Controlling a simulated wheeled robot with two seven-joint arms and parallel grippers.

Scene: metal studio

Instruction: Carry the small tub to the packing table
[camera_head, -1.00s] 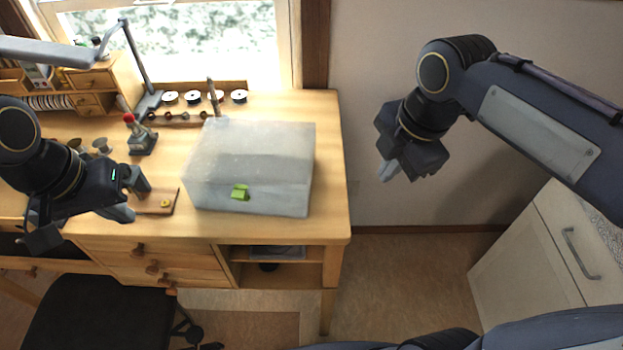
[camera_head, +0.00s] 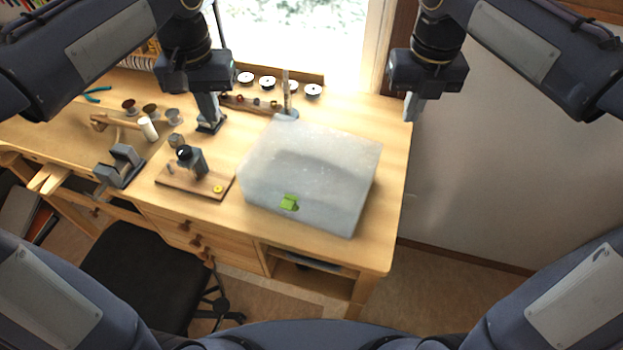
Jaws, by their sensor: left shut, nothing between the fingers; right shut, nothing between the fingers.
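The small tub (camera_head: 312,165) is a translucent grey-white box with a green latch (camera_head: 289,203) on its near side. It sits on the wooden desk (camera_head: 393,205) near its right end. My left gripper (camera_head: 211,118) is shut and empty, above the desk to the left of the tub and beyond its near side. My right gripper (camera_head: 412,110) is shut and empty, to the right of the tub near the desk's far right corner. Neither gripper appears to touch the tub. I see no separate table that I can identify as the packing table.
A wooden board with a small device (camera_head: 193,178) stands left of the tub. A dark vise (camera_head: 122,165) is further left. Several spools (camera_head: 268,83) line the back by the window. A black chair (camera_head: 140,270) stands in front. Floor is clear at the right.

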